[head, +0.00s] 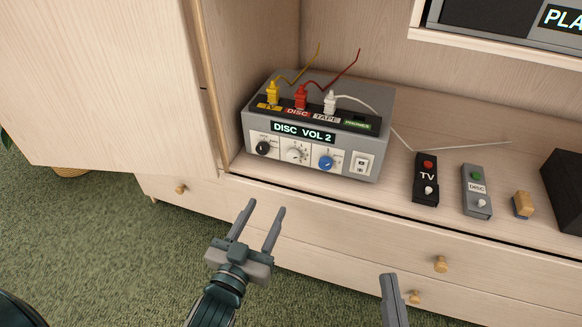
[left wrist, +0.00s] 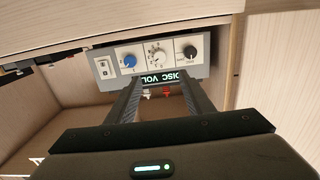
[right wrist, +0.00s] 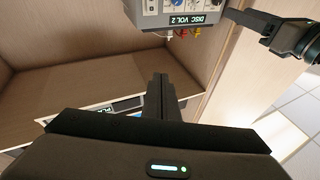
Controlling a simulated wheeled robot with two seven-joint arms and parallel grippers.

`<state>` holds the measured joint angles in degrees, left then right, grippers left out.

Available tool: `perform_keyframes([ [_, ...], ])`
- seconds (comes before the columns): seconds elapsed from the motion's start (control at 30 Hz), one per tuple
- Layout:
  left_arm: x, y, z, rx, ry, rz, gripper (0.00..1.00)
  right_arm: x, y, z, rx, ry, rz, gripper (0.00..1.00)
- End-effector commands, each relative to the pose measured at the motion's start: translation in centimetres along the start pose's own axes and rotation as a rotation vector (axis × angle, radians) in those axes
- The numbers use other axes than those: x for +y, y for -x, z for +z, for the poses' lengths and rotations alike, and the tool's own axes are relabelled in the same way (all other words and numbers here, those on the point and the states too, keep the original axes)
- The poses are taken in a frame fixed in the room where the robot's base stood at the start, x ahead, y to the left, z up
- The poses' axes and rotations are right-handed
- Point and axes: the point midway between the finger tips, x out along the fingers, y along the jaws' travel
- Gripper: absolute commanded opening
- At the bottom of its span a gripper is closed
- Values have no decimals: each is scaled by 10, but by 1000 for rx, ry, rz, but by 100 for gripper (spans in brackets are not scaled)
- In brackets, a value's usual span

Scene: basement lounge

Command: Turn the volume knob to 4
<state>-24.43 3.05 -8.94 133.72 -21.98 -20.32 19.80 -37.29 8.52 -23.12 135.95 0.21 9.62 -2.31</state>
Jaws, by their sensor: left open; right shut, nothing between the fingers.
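A grey switch box (head: 250,128) stands in the cabinet's open bay; its display (head: 304,132) reads "DISC VOL 2". On its front are a black knob (head: 264,148), a pale knob (head: 295,154) with marks around it, and a blue knob (head: 326,162). Which is labelled volume is too small to read. The left wrist view shows the pale knob (left wrist: 158,57) upside down beyond the fingers. My left gripper (head: 265,207) is open and empty, in front of and below the box, apart from it. My right gripper (head: 390,277) is shut and empty, lower right, before the drawers.
Yellow, red and white plugs (head: 330,102) stand on the box. A white rocker switch (head: 362,164) is right of the knobs. An open cabinet door (head: 100,85) stands left.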

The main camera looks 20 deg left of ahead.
Motion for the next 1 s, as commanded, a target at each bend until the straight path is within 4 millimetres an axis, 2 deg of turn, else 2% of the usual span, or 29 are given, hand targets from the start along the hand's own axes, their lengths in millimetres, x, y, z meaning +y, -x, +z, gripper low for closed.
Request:
perform_keyframes([
  [0.27, 0, -5, 1, 0, 0, 1, 48, 0, 0, 0, 6, 1, 0, 0],
  [0.47, 0, -22, 1, 1, -1, 1, 48, -1, 1, -4, 29, 2, -2, 0],
  [0.63, 0, -44, 1, 2, -2, 2, 48, -2, 2, -10, 64, 4, -3, 0],
  [1.0, 0, -104, 2, 1, -2, 1, 48, -11, 10, -36, 208, 1, -17, 0],
])
